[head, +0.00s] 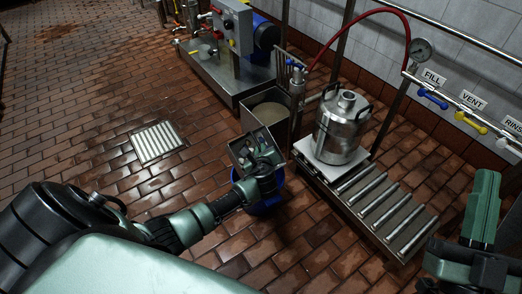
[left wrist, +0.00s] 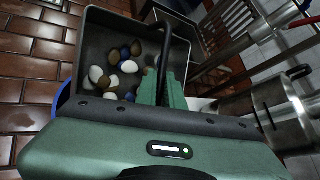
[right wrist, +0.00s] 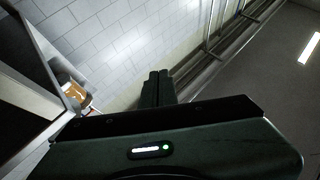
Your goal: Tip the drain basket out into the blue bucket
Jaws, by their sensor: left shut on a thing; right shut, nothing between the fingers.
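The drain basket (head: 239,150) is a grey metal box, held up above the floor over the blue bucket (head: 264,207). In the left wrist view the basket (left wrist: 96,30) holds several white, brown and blue rounded pieces (left wrist: 118,72). My left gripper (head: 262,152) is shut on the basket; its fingers (left wrist: 170,88) close around what looks like its dark handle. The bucket is mostly hidden under my gripper and the basket; a blue edge shows in the left wrist view (left wrist: 62,97). My right gripper (right wrist: 157,78) is shut and empty, far right in the head view (head: 484,185).
A square open bin (head: 268,107) stands just behind the basket. A floor grate (head: 157,143) lies to the left. Labelled valves (head: 432,98) line the right wall. The left floor is clear.

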